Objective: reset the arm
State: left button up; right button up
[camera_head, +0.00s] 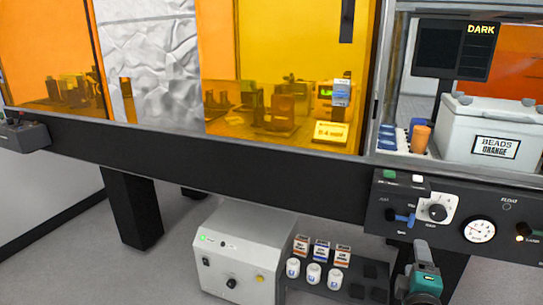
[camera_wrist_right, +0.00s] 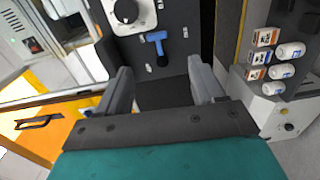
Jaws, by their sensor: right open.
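My right gripper (camera_head: 420,250) is at the lower right of the head view, below the front control panel (camera_head: 375,205). In the right wrist view its two grey fingers (camera_wrist_right: 162,88) are spread apart with nothing between them. The panel's blue T-shaped handle (camera_wrist_right: 157,40) shows just beyond the fingers, clear of them; it also shows in the head view (camera_head: 403,218). A round knob (camera_head: 437,212) sits beside it on a white plate. My left gripper is in neither view.
A gauge (camera_head: 479,231) is right of the knob. Below the bench stand a white box (camera_head: 240,262) and a dark rack with several white bottles (camera_head: 314,273). Amber panels (camera_head: 290,60) enclose the bench. A white cooler (camera_head: 490,125) stands at the right. Open floor lies at lower left.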

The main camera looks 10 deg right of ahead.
jog(key=s+a+f+m+g+y+p, duration=0.2)
jog(key=s+a+f+m+y+p, duration=0.1)
jog(key=s+a, duration=0.5)
jog(key=s+a+f+m+g+y+p, duration=0.2)
jog(key=s+a+f+m+y+p, duration=0.2)
jog(key=s+a, duration=0.5)
jog(key=a+m+y+p, duration=0.1)
jog(key=a+m+y, duration=0.1)
jog(key=a+y, duration=0.1)
jog(key=shift+a+f+g+y+p, duration=0.2)
jog(key=shift+a+g+y+p, duration=0.1)
jog(key=shift+g+y+p, duration=0.1)
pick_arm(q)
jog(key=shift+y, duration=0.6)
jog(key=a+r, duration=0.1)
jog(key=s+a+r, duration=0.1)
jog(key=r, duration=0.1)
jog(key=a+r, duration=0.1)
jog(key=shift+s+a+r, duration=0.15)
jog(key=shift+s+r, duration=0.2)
pick_arm(e)
jog(key=shift+c, duration=0.2)
